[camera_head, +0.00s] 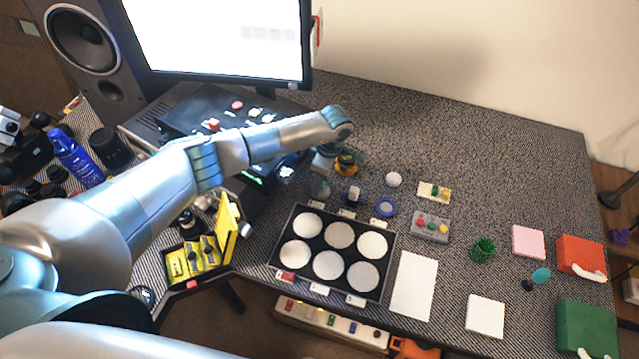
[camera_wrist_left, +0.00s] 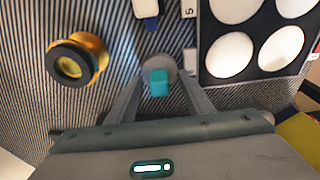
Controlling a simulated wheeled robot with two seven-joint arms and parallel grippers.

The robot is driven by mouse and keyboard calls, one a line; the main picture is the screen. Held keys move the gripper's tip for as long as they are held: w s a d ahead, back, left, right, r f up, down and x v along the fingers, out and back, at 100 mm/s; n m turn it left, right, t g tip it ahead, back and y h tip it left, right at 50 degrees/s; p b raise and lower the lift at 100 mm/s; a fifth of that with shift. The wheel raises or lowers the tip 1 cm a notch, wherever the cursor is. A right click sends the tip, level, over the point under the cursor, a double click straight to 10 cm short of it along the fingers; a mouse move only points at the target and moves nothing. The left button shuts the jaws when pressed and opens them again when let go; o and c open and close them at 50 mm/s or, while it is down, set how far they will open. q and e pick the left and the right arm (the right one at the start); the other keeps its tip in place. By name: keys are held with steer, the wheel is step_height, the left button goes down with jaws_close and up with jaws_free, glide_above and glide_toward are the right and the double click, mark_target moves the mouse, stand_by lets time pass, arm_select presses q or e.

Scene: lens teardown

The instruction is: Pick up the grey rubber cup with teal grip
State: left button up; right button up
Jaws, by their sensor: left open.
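The grey rubber cup with teal grip (camera_wrist_left: 158,74) shows in the left wrist view, its teal grip facing the camera. My left gripper (camera_wrist_left: 162,85) is open, with one finger on each side of the cup. I cannot tell whether the fingers touch it. My right gripper is not in view.
A brass ring with a black rim (camera_wrist_left: 76,62) stands left of the cup in the wrist view. The black tray (camera_head: 286,268) with white round pads lies in front. The back right desk is clear.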

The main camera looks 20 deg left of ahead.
arm_select(q)
steer(key=shift+f, duration=0.1)
stand_by(0.4)
steer(key=c, duration=1)
steer(key=shift+c, duration=0.4)
